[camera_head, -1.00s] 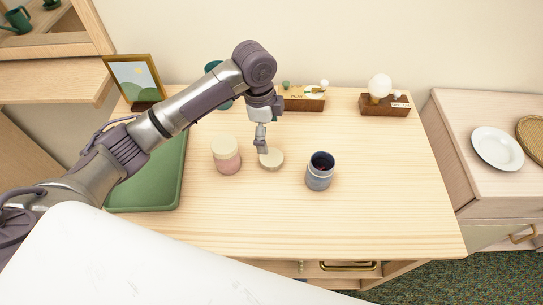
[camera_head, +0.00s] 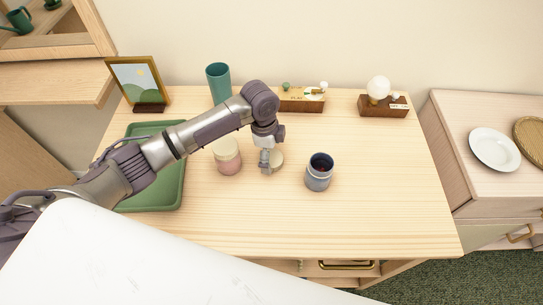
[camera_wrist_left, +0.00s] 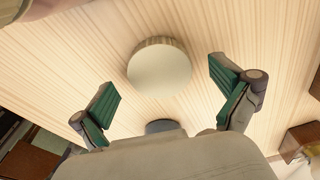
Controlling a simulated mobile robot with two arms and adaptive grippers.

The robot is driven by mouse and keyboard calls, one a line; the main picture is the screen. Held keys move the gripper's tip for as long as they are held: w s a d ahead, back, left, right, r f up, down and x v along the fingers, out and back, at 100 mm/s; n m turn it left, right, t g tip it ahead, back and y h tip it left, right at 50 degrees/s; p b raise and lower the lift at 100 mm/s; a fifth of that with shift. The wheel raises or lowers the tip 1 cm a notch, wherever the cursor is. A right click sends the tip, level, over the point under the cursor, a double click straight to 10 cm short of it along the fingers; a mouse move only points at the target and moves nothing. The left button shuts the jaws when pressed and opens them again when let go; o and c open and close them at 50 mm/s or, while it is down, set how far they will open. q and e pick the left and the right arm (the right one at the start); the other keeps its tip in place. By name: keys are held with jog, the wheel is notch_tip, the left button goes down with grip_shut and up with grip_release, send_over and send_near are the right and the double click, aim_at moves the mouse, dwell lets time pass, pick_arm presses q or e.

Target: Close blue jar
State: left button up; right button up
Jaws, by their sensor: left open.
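The blue jar (camera_head: 319,178) stands upright and uncovered on the wooden table, its dark inside showing. A round cream lid (camera_head: 278,159) lies flat on the table to its left; it also shows in the wrist view (camera_wrist_left: 160,70). My left gripper (camera_head: 266,165) is over the lid's left side in the head view, partly covering it. In the wrist view the left gripper's (camera_wrist_left: 163,82) green-padded fingers are spread wide, with the lid between and beyond them, apart from both. My right gripper is not in view.
A pink jar with a cream lid (camera_head: 227,158) stands just left of the gripper. A green tray (camera_head: 150,200), picture frame (camera_head: 137,80), teal cup (camera_head: 218,85) and wooden blocks (camera_head: 385,108) stand around. The table's right and front are clear.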

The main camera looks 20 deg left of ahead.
aim_at(271, 158)
pick_arm(q)
jog(key=shift+f, duration=0.35)
jog(key=c, duration=0.9)
jog(key=shift+o, duration=0.2)
jog(key=shift+r, duration=0.1)
notch_tip(271, 158, up, 10)
jog(key=b, duration=0.1)
